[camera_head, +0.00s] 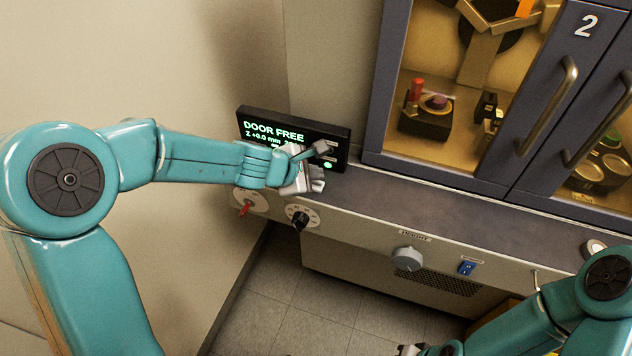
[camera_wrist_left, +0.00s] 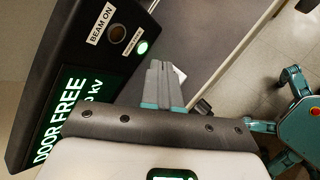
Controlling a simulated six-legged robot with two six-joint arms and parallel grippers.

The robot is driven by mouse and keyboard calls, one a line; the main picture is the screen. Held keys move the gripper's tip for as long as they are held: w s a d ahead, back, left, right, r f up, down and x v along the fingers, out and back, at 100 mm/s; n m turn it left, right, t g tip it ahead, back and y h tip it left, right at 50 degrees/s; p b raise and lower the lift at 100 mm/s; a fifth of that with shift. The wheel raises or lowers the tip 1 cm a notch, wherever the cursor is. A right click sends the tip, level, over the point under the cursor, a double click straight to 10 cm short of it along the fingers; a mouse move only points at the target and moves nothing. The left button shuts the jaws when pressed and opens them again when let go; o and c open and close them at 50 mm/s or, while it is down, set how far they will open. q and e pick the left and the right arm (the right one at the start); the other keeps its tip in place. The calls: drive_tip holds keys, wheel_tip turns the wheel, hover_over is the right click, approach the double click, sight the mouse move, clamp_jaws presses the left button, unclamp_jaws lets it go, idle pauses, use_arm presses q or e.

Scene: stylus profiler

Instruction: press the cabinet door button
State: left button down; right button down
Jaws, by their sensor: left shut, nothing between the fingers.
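The black display panel (camera_head: 340,137) stands on the counter left of the cabinet and reads DOOR FREE. A small green-lit round button (camera_head: 328,165) sits near its right end; it shows clearly in the left wrist view (camera_wrist_left: 142,47), beside a dark round lamp (camera_wrist_left: 117,33) labelled BEAM ON. My left gripper (camera_head: 324,148) is shut and empty in front of the panel's right end. In the left wrist view its closed fingertips (camera_wrist_left: 159,66) are close to the button, with a gap in the picture. My right gripper is barely visible at the bottom edge (camera_head: 408,350).
The cabinet door (camera_head: 493,185) marked 2 is shut, with a metal handle (camera_head: 555,95). The counter front carries a red-pointer dial (camera_head: 247,207), a black knob (camera_head: 300,221), a grey knob (camera_head: 407,259) and a blue switch (camera_head: 467,268). The counter top (camera_head: 430,190) is clear before the cabinet.

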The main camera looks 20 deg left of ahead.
use_arm(q)
wheel_tip(320, 180, up, 5)
drive_tip(key=p, duration=0.4)
drive_tip(key=shift+f, duration=0.1)
idle(0.6)
